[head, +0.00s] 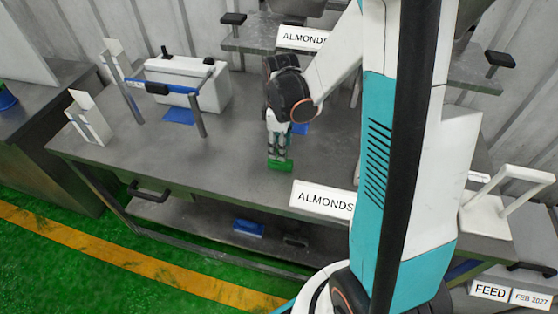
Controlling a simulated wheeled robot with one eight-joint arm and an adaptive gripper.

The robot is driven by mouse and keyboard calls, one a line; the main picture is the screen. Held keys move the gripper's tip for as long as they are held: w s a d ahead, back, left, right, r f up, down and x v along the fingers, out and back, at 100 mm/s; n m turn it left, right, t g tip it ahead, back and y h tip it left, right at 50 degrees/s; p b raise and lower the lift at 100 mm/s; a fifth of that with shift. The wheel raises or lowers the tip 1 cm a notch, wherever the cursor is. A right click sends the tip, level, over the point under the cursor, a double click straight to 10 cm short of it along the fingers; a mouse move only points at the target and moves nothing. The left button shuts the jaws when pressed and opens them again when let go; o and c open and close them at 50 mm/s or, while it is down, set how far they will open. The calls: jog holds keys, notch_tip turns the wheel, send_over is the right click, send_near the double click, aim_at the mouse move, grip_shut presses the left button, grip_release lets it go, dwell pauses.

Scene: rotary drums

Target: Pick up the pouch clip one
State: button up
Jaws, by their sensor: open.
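A small green block-like piece (280,165), which looks like the pouch clip, lies near the front edge of the grey metal table (225,155). My gripper (278,155) points down directly over it, with its fingertips at or just above its top. The gripper is open; whether the fingers touch the green piece or reach around it cannot be told at this size. No label on the green piece is readable.
A white box (190,82) and a blue-barred frame (165,90) stand at the table's left. A flat blue piece (178,116) lies by them. An "ALMONDS" sign (322,199) sits at the front edge, right of my gripper. A blue item (248,228) lies on the lower shelf.

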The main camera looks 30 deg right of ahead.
jog(key=f+b, duration=0.1)
jog(key=f, duration=0.1)
jog(key=f+b, duration=0.1)
jog(key=f, duration=0.2)
jog(key=f+b, duration=0.1)
jog(key=f, duration=0.2)
jog(key=shift+w+d+f, duration=0.15)
jog(key=shift+w+f, duration=0.1)
jog(key=shift+r, duration=0.1)
jog(key=c, duration=1)
